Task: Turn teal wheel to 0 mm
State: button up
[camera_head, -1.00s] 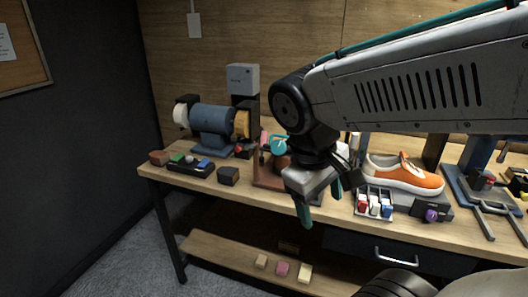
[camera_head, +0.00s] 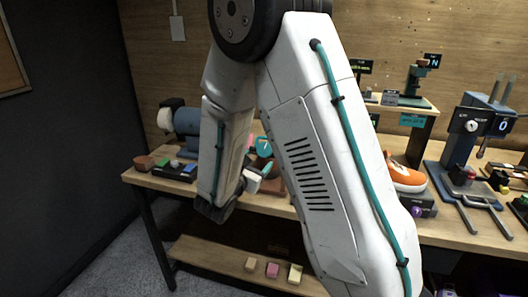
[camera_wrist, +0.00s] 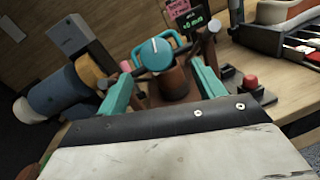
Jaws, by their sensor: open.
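The teal wheel (camera_wrist: 155,51) is a round knob with a white mark pointing near its top in the wrist view. It sits on a brown stand (camera_wrist: 172,84) on the bench, with a teal loop behind it. In the head view the wheel (camera_head: 263,146) shows just above my gripper (camera_head: 262,174), partly hidden by my arm. In the wrist view my gripper (camera_wrist: 158,84) has its teal fingers spread wide, one on each side of the stand. The wheel appears ahead between the fingertips; contact cannot be told. A small display (camera_wrist: 192,21) with green text is behind, too small to read.
A blue grinder (camera_wrist: 58,88) stands at the left and a red button (camera_wrist: 250,82) at the right of the stand. An orange sneaker (camera_head: 405,178) and a blue-framed device (camera_head: 468,150) are further right on the bench. A lower shelf (camera_head: 222,256) holds several blocks.

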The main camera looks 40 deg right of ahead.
aim_at(263, 152)
jog(key=shift+w+d+f, duration=0.1)
jog(key=shift+w+d, duration=0.15)
jog(key=shift+w, duration=0.05)
jog(key=x, duration=0.7)
jog(key=shift+w, duration=0.1)
jog(key=shift+c, duration=0.3)
